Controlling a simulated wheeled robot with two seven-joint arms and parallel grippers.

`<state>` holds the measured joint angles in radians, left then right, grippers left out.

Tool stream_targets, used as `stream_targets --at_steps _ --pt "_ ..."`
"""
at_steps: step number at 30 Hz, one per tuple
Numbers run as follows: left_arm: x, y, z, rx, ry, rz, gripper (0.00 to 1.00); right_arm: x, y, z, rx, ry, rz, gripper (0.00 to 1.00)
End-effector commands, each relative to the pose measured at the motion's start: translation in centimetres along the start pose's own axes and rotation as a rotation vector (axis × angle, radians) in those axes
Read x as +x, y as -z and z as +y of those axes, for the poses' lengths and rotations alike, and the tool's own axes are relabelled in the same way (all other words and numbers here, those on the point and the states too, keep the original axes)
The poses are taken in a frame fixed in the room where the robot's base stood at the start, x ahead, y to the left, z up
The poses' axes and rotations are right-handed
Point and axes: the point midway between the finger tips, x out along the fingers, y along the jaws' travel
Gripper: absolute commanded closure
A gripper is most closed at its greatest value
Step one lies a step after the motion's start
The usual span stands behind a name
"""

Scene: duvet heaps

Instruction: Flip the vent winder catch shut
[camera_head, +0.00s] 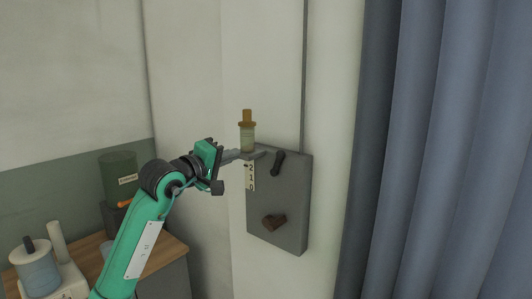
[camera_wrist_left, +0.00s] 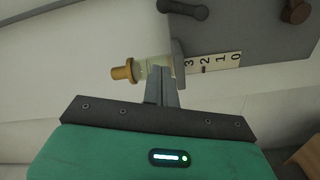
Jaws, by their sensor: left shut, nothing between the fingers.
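A grey panel (camera_head: 275,235) on the wall carries a dark lever (camera_head: 278,163) near its top and a brown knob (camera_head: 274,221) lower down. The lever, tilted in the head view, also shows at the top of the left wrist view (camera_wrist_left: 183,9), as does the knob (camera_wrist_left: 297,10). No label tells which is the winder catch. My left gripper (camera_head: 240,155) is shut and empty, its fingers pointing at the panel's upper left, left of the lever and apart from it. In the left wrist view its fingertips (camera_wrist_left: 162,70) overlap a small capped bottle; contact is unclear. My right gripper is out of view.
The bottle (camera_head: 247,137), with a brown cap, stands upright at the panel's top left, above a white number scale (camera_head: 250,177). A blue curtain (camera_head: 440,150) hangs right. A wooden counter (camera_head: 170,246) with containers is at lower left.

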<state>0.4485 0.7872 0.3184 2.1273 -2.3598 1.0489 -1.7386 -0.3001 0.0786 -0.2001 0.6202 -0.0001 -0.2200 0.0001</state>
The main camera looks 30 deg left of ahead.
Motion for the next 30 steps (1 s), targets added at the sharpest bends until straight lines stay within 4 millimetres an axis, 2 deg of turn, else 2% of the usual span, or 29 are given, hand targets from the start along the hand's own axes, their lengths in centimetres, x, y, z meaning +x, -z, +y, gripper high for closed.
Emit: stream_targets --at_steps 1,14,21,30 --pt "0.8 0.1 0.5 -0.006 -0.001 -0.002 1.0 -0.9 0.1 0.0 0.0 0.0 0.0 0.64" --pt "8.9 0.1 0.6 -0.008 -0.001 -0.003 1.0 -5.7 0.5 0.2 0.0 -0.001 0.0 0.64" --pt "9.5 -2.5 0.3 -0.004 -0.001 -0.004 1.0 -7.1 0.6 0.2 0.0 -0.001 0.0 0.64" --pt "9.8 -3.9 0.1 -0.002 0.0 -0.002 1.0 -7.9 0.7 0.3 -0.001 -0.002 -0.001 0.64"
